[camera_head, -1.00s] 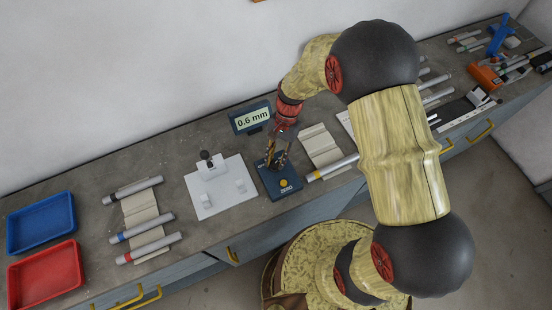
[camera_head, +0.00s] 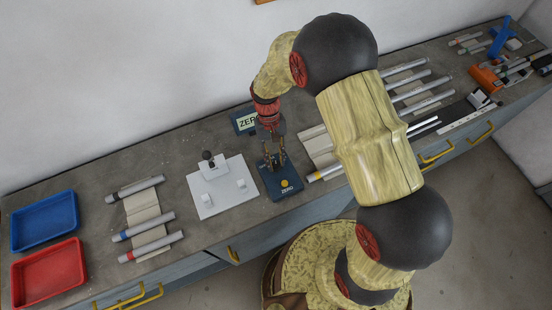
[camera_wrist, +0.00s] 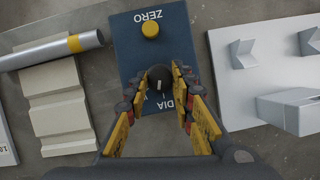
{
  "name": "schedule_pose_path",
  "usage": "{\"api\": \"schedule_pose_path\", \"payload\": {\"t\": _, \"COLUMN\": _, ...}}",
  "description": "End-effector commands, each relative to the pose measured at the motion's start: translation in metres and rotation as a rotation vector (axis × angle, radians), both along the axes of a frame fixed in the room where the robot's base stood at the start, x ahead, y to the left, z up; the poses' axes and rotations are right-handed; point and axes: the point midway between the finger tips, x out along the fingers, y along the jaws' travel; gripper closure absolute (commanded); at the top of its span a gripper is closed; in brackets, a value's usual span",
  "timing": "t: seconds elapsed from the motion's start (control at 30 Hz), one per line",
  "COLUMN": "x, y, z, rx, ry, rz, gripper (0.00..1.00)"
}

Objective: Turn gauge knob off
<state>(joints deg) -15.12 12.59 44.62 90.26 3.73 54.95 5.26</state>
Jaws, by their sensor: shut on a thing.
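The gauge is a dark blue box (camera_head: 270,190) on the bench, with a yellow ZERO button (camera_head: 285,184) at its front. Its display (camera_head: 243,121) behind shows text starting "ZER", the rest hidden by my arm. In the wrist view, the black round knob (camera_wrist: 159,76) has a white pointer mark and sits beside partly covered "DIA" lettering. My gripper (camera_wrist: 158,84) points down at the gauge, its yellow-padded fingers on both sides of the knob, shut on it. In the head view, my gripper (camera_head: 274,161) covers the knob.
A white plate with a small fixture (camera_head: 211,203) stands left of the gauge. A beige grooved rest (camera_head: 317,148) and a yellow-banded rod (camera_head: 325,172) lie close on its right. Blue (camera_head: 43,221) and red (camera_head: 48,273) trays are far left.

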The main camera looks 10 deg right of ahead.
Motion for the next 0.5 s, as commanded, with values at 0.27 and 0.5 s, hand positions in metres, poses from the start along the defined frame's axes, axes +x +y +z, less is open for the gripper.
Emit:
{"api": "schedule_pose_path", "payload": {"t": 0.27, "x": -0.0004, "y": 0.0031, "z": 0.0009, "rx": 0.0, "ry": -0.001, "rz": 0.264, "gripper": 1.0}}
{"api": "schedule_pose_path", "payload": {"t": 0.5, "x": -0.0011, "y": 0.0051, "z": 0.0008, "rx": 0.001, "ry": -0.002, "rz": 0.491, "gripper": 1.0}}
